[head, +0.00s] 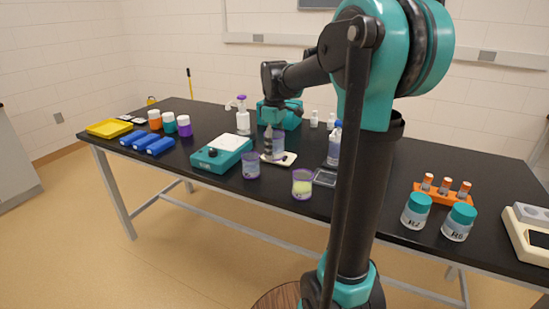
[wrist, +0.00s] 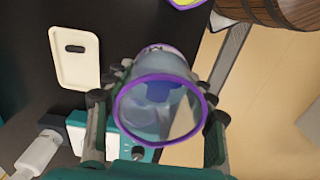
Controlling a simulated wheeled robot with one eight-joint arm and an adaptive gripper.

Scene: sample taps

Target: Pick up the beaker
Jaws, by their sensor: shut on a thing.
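A clear beaker with a purple rim (head: 279,147) is between the fingers of my gripper (head: 273,139). In the wrist view the beaker (wrist: 160,112) faces the camera mouth first, with a gripper finger on each side (wrist: 158,118). Its lower part is partly hidden by its own rim.
A teal hotplate (head: 222,152) stands left of the beakers. A wash bottle (head: 243,122) is behind it, and a labelled bottle (head: 334,148) is to the right. Several coloured jars and blue items occupy the left.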

